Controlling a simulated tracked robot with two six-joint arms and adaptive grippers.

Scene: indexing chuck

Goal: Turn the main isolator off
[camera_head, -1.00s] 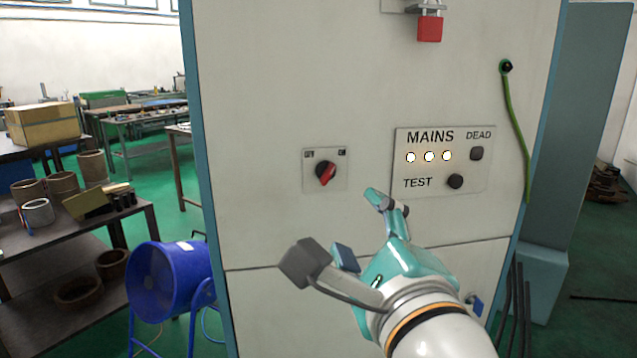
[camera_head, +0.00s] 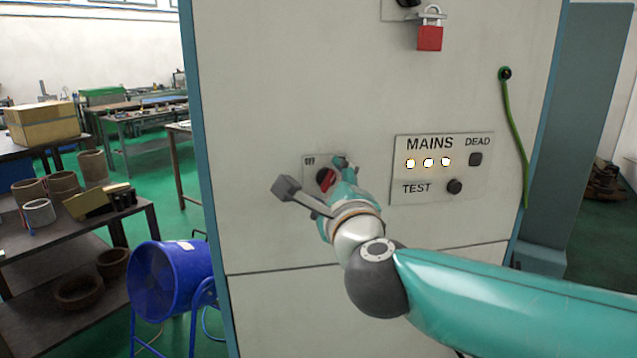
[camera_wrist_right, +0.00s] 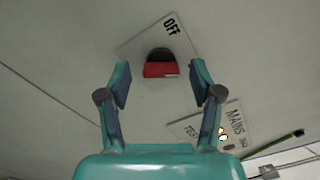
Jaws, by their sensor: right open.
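The main isolator is a red and black rotary knob (camera_head: 325,179) on a small grey plate (camera_head: 309,160) on the cabinet front. In the right wrist view the red knob (camera_wrist_right: 161,69) lies ahead, centred between the fingertips, and its plate reads OFF. My right gripper (camera_head: 314,174) is open in front of the knob, with one finger on each side of it. In the right wrist view the open gripper (camera_wrist_right: 160,84) has a gap between its fingers and the knob; contact does not show. The gripper hides part of the plate in the head view. My left gripper is not in view.
A MAINS panel (camera_head: 440,188) with three lit lamps, a TEST button and a DEAD indicator is right of the knob. A red padlock (camera_head: 430,38) hangs above. A green cable (camera_head: 516,130) runs down the right side. A blue fan (camera_head: 165,283) stands left of the cabinet.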

